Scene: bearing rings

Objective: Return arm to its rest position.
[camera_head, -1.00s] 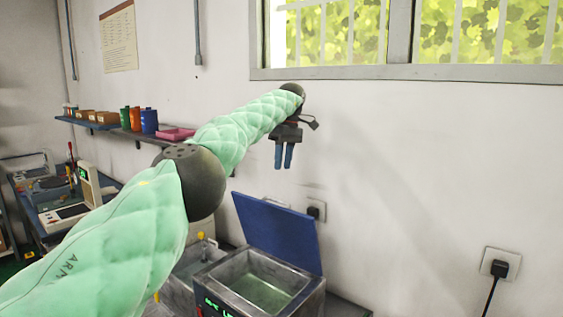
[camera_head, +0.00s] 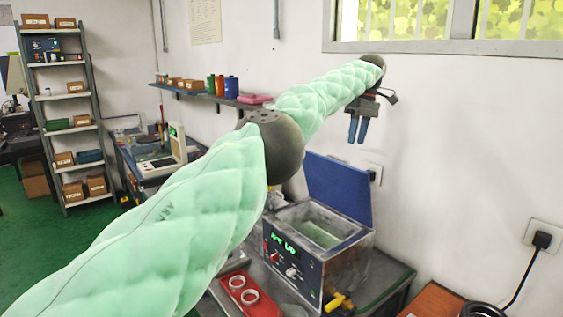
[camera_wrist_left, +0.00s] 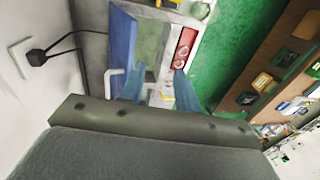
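My left arm (camera_head: 200,210) is in a green quilted sleeve and reaches from the lower left toward the wall. My left gripper (camera_head: 358,130) hangs fingers down, high above the open cleaning bath (camera_head: 322,265) and its raised blue lid (camera_head: 338,187). Its two blue fingers stand a little apart with nothing between them. In the left wrist view the gripper (camera_wrist_left: 159,90) also shows an empty gap between its fingers, with the bath below. My right gripper is not in view.
A red tray (camera_head: 229,283) with two pale rings (camera_head: 243,288) lies left of the bath. A wall shelf (camera_head: 190,93) with bottles and boxes is behind the arm. A socket with a black plug (camera_head: 542,240) is at right. Green floor (camera_head: 30,245) is open at left.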

